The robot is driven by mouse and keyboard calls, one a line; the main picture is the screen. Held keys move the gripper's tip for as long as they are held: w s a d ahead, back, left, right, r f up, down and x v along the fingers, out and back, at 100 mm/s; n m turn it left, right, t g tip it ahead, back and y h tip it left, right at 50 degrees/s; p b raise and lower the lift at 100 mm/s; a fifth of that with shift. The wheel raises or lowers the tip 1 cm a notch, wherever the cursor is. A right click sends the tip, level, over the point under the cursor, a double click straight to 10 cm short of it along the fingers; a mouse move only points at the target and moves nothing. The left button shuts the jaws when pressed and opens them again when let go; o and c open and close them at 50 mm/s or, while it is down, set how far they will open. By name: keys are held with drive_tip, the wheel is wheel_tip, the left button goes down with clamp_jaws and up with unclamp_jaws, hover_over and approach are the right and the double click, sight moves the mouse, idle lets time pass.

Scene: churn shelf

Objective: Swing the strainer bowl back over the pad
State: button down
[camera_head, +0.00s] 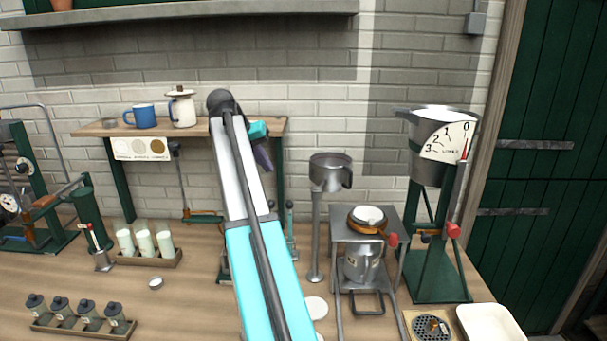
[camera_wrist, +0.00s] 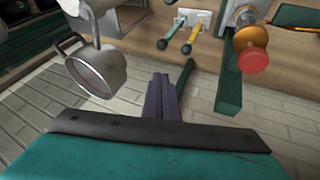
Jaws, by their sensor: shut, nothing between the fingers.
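The strainer bowl (camera_head: 330,170) is a grey metal bowl at the top of a thin upright post, right of my arm in the head view. In the wrist view the bowl (camera_wrist: 98,70) is at the upper left, with a loop handle. A white round disc, perhaps the pad (camera_head: 316,307), lies on the bench near the foot of the post, partly behind my arm. My gripper (camera_head: 264,155) is left of the bowl and apart from it, mostly hidden by my arm. Its purple fingers (camera_wrist: 161,98) are together and empty in the wrist view.
A metal stand (camera_head: 367,225) with a small pot and red knob is right of the post. A large dial hopper (camera_head: 425,150) stands farther right. A wooden shelf (camera_head: 205,128) with a blue mug and white pot is behind my arm. Bottles stand at left.

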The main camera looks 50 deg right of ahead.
drive_tip(key=shift+n+h, duration=0.4)
drive_tip(key=d, duration=0.1)
drive_tip(key=d+r, duration=0.2)
drive_tip(key=shift+s+d+r, duration=0.15)
drive_tip(key=shift+s+d, duration=0.15)
drive_tip(key=shift+d, duration=0.1)
drive_tip(key=shift+d, duration=0.15)
drive_tip(key=s+d+f+p, duration=0.4)
drive_tip(key=d+f, duration=0.4)
drive_tip(key=shift+d, duration=0.2)
drive_tip(key=shift+s, duration=0.1)
